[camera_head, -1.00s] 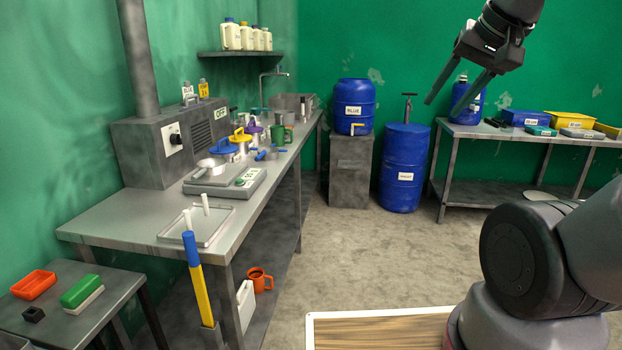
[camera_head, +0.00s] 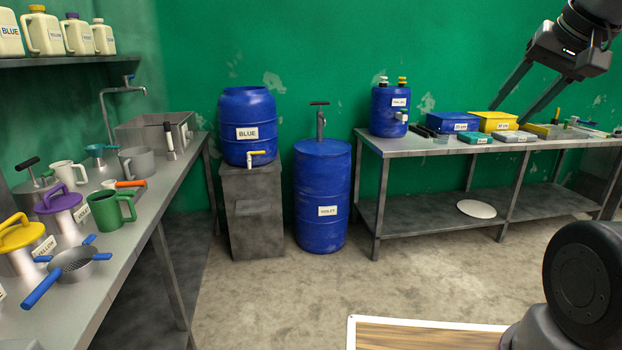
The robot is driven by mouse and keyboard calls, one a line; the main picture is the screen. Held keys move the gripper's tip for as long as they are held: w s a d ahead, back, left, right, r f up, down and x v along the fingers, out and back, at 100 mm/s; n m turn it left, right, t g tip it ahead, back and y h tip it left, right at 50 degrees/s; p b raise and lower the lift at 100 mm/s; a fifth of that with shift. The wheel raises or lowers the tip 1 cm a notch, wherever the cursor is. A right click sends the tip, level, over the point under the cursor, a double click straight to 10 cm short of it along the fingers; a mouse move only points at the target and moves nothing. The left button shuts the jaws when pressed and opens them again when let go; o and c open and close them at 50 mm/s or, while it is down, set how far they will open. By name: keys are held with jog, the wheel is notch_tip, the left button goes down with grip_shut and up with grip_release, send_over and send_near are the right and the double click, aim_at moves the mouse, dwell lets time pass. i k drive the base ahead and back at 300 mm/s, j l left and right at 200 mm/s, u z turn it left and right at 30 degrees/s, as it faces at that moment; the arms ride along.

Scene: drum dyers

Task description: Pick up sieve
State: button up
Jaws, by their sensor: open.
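A blue barrel on a stand (camera_head: 248,110) and a blue drum (camera_head: 322,190) stand at the back. The right bench (camera_head: 400,145) holds bins. The middle floor is clear.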

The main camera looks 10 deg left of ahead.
aim_at(75, 264)
jog(key=i+u, duration=0.25)
jog(key=i, duration=0.15)
jog(key=i+l+u, duration=0.1)
jog(key=i+u, duration=0.15)
jog(key=i, duration=0.2)
jog(key=i+l+u, duration=0.25)
jog(key=i, duration=0.15)
jog(key=i+u, duration=0.15)
jog(key=u, duration=0.25)
jog(key=i+u, duration=0.15)
jog(key=u, duration=0.25)
jog(key=i+u, duration=0.2)
jog(key=u, duration=0.25)
jog(key=i+l+u, duration=0.1)
jog(key=u, duration=0.3)
jog(key=i+l+u, duration=0.1)
jog(key=u, duration=0.3)
jog(key=i+l+u, duration=0.15)
jog(key=u, duration=0.25)
jog(key=i+l+u, duration=0.2)
jog(key=u, duration=0.2)
jog(key=l, duration=0.65)
